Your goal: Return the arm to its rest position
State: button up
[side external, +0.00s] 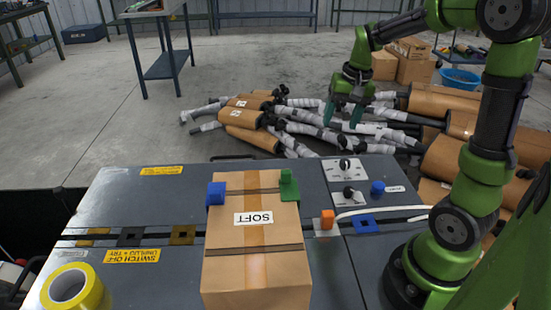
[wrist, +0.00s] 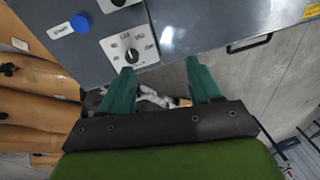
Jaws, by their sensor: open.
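My green arm rises from the right side of the grey machine table (side external: 130,205). My gripper (side external: 342,118) hangs in the air beyond the table's far edge, above the floor and the pile of mufflers. In the wrist view the two teal fingers of my gripper (wrist: 160,85) stand apart with nothing between them. A cardboard box (side external: 255,270) marked SOFT sits on the table, well away from my gripper, with a blue block (side external: 216,194) and a green block (side external: 289,186) at its top edge.
Wrapped mufflers (side external: 255,118) lie on the floor behind the table. A control panel with knobs (side external: 347,180) and a blue button (side external: 377,188) is on the table; the knob panel also shows in the wrist view (wrist: 129,46). Yellow tape (side external: 72,288) lies front left. An orange block (side external: 327,220) stands right of the box.

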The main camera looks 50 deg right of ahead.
jog(key=s+a+r+n+t, duration=0.1)
jog(key=s+a+r+n, duration=0.1)
jog(key=a, duration=0.4)
jog(key=s+a+r+n+t+y, duration=0.1)
jog(key=s+a+r+n+t, duration=0.1)
jog(key=s+a, duration=0.2)
jog(key=s+a+r+n+t, duration=0.1)
jog(key=s+a+n+t, duration=0.1)
jog(key=a, duration=0.7)
jog(key=shift+s+r+y, duration=0.3)
jog(key=shift+s+r, duration=0.1)
jog(key=shift+s, duration=0.15)
